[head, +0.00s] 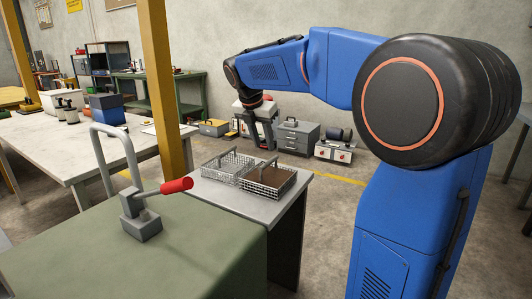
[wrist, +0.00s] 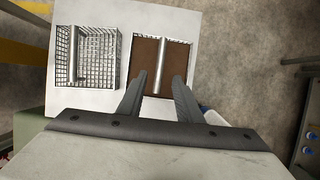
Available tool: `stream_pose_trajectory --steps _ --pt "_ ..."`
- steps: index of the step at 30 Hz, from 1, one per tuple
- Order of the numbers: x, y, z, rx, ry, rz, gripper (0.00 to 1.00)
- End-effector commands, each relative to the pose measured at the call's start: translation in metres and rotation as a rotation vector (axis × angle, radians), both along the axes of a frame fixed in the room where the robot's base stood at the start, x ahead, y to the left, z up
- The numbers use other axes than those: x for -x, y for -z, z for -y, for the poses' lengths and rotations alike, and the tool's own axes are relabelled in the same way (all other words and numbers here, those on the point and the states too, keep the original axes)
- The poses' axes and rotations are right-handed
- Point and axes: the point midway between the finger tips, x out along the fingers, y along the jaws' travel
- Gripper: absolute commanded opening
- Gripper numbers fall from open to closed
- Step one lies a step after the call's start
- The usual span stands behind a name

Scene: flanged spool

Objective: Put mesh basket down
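Two wire baskets stand side by side on a small white-topped table. The left mesh basket (head: 222,163) has an open grid floor and a bar handle; it also shows in the wrist view (wrist: 100,62). The right mesh basket (head: 268,184) has a brown floor or filling and a pale bar handle; it also shows in the wrist view (wrist: 145,52). My gripper (head: 262,142) points down above the right basket. In the wrist view my gripper's fingers (wrist: 160,82) are apart, on either side of that handle, with gaps to it. Nothing is held.
The white table top (head: 222,198) is bare in front of the baskets; the right basket is near its right edge. A green bench (head: 190,245) with a red-handled clamp (head: 150,205) adjoins it. A yellow post (head: 163,80) rises behind. Toolboxes (head: 298,135) stand on the floor beyond.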

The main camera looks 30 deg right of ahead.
Motion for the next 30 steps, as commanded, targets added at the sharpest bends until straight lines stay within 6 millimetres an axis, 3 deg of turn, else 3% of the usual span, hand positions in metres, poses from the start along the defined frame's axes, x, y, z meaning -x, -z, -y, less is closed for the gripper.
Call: stream_pose_trajectory --steps 7,17,20,30 --pt "0.006 -0.027 -0.009 0.0 -0.001 0.002 0.32" --pt "0.015 -0.031 -0.012 -0.013 0.03 0.015 0.32" --pt "0.032 -0.028 -0.014 -0.049 0.109 0.05 0.32" --pt "0.129 0.006 -0.028 -0.269 0.601 0.235 0.32"
